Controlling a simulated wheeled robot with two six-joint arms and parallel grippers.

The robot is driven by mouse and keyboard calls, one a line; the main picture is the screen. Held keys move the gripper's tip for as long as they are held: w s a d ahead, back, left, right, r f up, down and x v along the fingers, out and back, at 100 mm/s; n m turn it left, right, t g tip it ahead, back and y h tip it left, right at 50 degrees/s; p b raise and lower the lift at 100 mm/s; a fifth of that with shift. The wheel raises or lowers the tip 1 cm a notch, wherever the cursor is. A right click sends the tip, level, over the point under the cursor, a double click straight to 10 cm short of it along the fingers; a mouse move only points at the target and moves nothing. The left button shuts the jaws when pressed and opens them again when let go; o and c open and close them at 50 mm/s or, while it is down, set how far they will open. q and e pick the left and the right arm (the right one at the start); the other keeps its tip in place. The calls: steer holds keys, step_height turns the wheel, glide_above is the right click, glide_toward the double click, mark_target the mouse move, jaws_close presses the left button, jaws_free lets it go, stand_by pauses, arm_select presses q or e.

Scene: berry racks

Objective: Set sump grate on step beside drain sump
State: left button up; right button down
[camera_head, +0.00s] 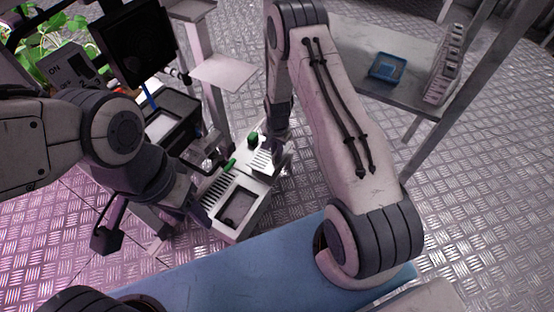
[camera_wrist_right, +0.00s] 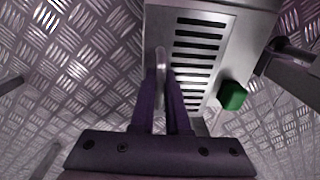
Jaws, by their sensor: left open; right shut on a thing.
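The drain sump (camera_head: 226,229) is a pale box with a dark square opening, low in the middle of the head view. My right gripper (camera_head: 273,150) is shut on an upright metal handle (camera_wrist_right: 160,64) beside a slotted plate. This plate, the sump grate (camera_head: 261,160), lies at or just above the pale step (camera_head: 262,173) behind the opening. Its dark slots also show in the right wrist view (camera_wrist_right: 200,45). I cannot tell whether it touches the step. My left gripper (camera_head: 201,212) is open and empty at the sump's left side, its fingertips partly hidden.
Green pieces (camera_head: 252,139) stand near the grate; one shows in the right wrist view (camera_wrist_right: 232,96). A slotted strip (camera_head: 217,188) runs left of the opening. A dark-rimmed bin (camera_head: 165,125) and a post stand behind. A table (camera_head: 345,50) with a blue tray (camera_head: 387,67) is at upper right.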

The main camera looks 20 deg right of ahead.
step_height(320, 180, down, 3)
steer(key=shift+f+b, duration=0.15)
steer(key=shift+b, duration=0.7)
steer(key=shift+f, duration=0.2)
steer(key=c, duration=0.9)
jaws_free()
steer(key=shift+r, duration=0.1)
step_height(320, 180, up, 11)
steer(key=p, duration=0.7)
steer(key=shift+d+r, duration=0.1)
steer(key=shift+r, duration=0.1)
steer(key=shift+s+r, duration=0.1)
steer(key=shift+r, duration=0.35)
